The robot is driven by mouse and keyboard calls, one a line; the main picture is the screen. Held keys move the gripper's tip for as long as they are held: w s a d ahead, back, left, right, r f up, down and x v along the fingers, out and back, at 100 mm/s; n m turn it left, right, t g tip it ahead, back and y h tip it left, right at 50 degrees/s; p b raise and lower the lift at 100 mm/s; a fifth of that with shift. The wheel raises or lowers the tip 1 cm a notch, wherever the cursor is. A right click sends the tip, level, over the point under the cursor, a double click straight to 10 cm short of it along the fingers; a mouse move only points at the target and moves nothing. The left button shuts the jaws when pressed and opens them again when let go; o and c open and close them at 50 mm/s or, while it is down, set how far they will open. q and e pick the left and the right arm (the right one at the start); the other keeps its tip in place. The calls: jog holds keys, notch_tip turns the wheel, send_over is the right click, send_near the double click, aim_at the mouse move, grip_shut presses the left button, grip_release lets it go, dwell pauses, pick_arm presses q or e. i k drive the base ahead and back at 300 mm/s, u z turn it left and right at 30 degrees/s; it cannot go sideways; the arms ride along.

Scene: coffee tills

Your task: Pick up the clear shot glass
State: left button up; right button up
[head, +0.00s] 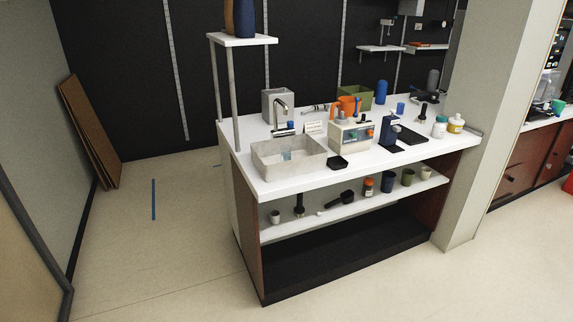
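A small clear, slightly bluish glass (286,154) stands in the grey sink basin (312,158) at the left part of the white counter (280,182). It looks like the clear shot glass, but it is too small to be certain. The near rim of the basin may hide its lower part. Neither of my grippers is in view, and nothing of my arms shows near the counter.
A tap (280,108) rises behind the basin. A coffee machine (351,132) and a black tray (338,162) stand right of it. A lower shelf (330,213) holds cups and tools. The floor (160,250) in front and left is clear. A pillar (468,190) borders the right end.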

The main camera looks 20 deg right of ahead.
aim_at(286, 154)
jog(key=u, duration=0.55)
jog(key=i, duration=0.8)
jog(key=u, duration=0.3)
